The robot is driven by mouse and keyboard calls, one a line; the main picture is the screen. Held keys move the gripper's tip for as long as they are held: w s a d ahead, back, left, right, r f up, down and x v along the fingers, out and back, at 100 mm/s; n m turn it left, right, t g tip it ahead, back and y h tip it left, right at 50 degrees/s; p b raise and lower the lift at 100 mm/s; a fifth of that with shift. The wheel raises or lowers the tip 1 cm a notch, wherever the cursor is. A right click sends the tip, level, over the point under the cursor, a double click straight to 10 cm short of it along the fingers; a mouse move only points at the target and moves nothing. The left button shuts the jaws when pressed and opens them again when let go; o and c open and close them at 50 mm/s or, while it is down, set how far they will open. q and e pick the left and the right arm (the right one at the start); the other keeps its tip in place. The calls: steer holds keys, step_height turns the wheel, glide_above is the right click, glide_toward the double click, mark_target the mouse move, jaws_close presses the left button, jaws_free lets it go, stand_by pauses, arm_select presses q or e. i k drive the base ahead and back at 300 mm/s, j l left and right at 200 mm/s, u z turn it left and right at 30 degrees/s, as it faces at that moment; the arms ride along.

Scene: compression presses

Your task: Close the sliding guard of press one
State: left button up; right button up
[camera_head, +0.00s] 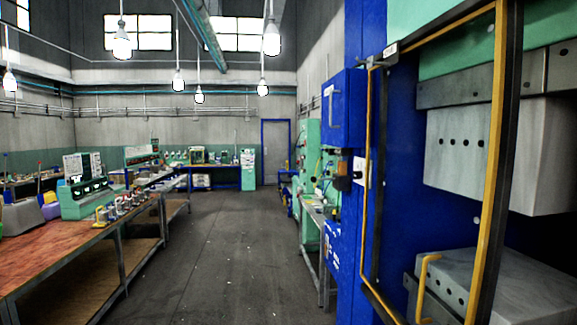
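A large blue and green press (401,175) fills the right side of the head view, close to me. I see no label that tells whether it is press one. A guard frame with yellow and black edges (493,150) stands in front of it, cut off by the picture's edges. A yellow handle (422,285) shows low in the frame. Behind it, a grey upper block (470,150) hangs above a grey lower block (525,285), with a gap between them. I cannot tell how far the guard is slid. Neither of my grippers is in view.
A blue control box (343,110) juts out left of the press. Green machines and a grey bench (313,215) line the right wall beyond. A long wooden-topped workbench (50,250) with equipment stands at left. The dark floor (220,250) between them is clear, toward a far door (276,150).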

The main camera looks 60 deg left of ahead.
mark_target(500, 6)
steer(key=u, duration=1.25)
steer(key=i+j+z, duration=0.15)
steer(key=j+z, duration=0.25)
steer(key=i+j+z, duration=0.1)
steer(key=j+z, duration=0.65)
steer(key=j, duration=0.1)
